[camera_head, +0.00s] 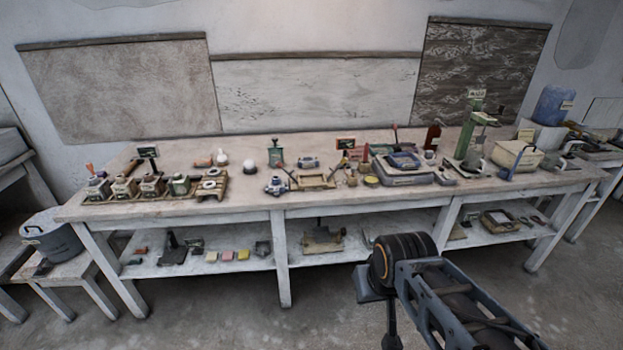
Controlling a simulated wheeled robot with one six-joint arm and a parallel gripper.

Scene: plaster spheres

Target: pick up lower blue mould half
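A small blue piece (276,187) with a pale round top sits on the long table, left of a wooden tray. A second small blue-grey piece (309,162) lies farther back, behind that tray. Either could be a blue mould half; at this size I cannot tell which is the lower one. My arm fills the lower right, in front of the table and well short of both pieces. My gripper's fingers do not show.
The wooden tray (313,181) is close to the blue piece. Several small moulds stand in a row at the left, beside a slatted wooden rack (211,185). A grey scale-like device (403,169) and a green press (468,135) stand to the right. A lower shelf (200,262) holds more items.

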